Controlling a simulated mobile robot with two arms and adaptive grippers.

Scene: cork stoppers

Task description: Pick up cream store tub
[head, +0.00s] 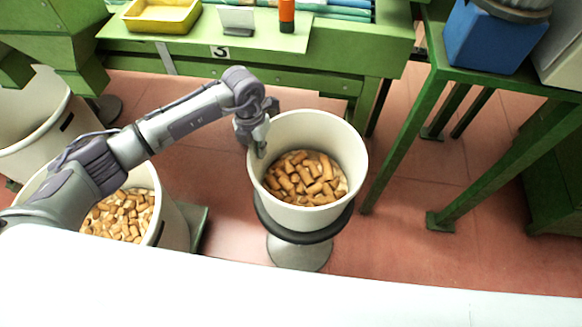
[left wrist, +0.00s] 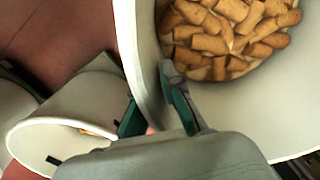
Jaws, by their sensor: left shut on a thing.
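The cream store tub (head: 345,151) holds several cork stoppers (head: 303,178) and sits in a dark ring on a grey pedestal stand in the head view. My left gripper (head: 257,146) is at the tub's left rim. In the left wrist view, my left gripper (left wrist: 158,110) is shut on the wall of the tub (left wrist: 250,112), with one finger inside and the other outside. The corks (left wrist: 225,38) show inside the tub there. My right gripper is not in either view.
Another cream tub with corks (head: 172,219) stands at left, partly behind my left arm, and a further tub (head: 38,125) is at far left. A green machine (head: 290,66) is behind the store tub. A green table with a blue bin (head: 488,38) stands at right.

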